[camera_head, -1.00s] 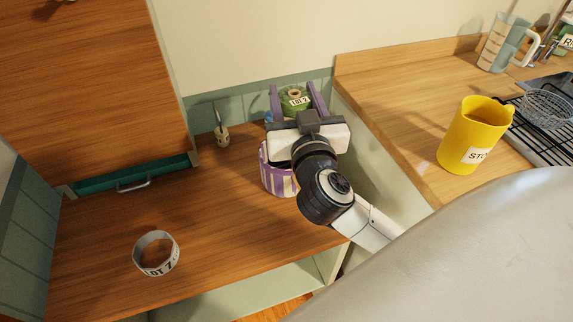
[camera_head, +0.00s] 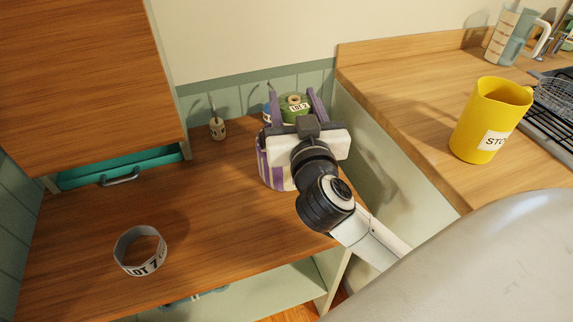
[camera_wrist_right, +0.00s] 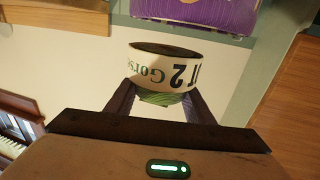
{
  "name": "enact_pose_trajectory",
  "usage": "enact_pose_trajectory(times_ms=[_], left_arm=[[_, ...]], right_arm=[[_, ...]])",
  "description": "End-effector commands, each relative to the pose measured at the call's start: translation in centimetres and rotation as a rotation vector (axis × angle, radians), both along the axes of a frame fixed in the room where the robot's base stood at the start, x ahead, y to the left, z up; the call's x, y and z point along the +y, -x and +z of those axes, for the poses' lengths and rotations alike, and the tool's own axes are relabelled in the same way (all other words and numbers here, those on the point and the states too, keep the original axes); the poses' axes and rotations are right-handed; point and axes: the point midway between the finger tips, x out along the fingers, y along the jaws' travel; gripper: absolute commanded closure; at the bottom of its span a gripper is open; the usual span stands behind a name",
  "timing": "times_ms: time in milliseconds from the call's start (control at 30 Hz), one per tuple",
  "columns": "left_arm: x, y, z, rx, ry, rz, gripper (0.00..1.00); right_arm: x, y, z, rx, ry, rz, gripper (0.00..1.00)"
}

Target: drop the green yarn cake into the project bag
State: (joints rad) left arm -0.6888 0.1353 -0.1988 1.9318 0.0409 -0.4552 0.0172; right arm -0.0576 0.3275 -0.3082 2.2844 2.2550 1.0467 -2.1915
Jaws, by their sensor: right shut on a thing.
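The green yarn cake (camera_head: 293,112) has a white LOT 2 label band and sits between the fingers of my right gripper (camera_head: 296,100), which is shut on it. In the right wrist view the labelled cake (camera_wrist_right: 165,72) is between my fingertips (camera_wrist_right: 162,92), with its green part low. The project bag (camera_head: 268,172), purple and white striped, stands on the wooden desk, partly hidden behind my right wrist. The cake appears just above and behind the bag's top; its exact height over the opening is unclear. My left gripper is not in view.
A small pot (camera_head: 217,128) stands at the back wall. A teal drawer (camera_head: 120,170) is at left. A yellow pitcher (camera_head: 488,118) stands on the right counter (camera_head: 400,95). Purple ribbed material (camera_wrist_right: 195,12) shows in the wrist view.

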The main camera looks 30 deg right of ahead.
Motion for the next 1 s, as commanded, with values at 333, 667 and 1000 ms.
enact_pose_trajectory(times_ms=[333, 667, 1000], left_arm=[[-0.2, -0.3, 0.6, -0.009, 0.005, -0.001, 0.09], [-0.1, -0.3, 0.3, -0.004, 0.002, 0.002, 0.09], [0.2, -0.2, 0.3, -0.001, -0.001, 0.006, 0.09]], right_arm=[[0.0, 0.0, 0.1, -0.001, 0.000, 0.000, 0.30], [0.2, 0.5, 0.0, 0.003, 0.001, 0.001, 0.30], [2.9, 6.0, 0.0, 0.004, -0.001, 0.003, 0.30]])
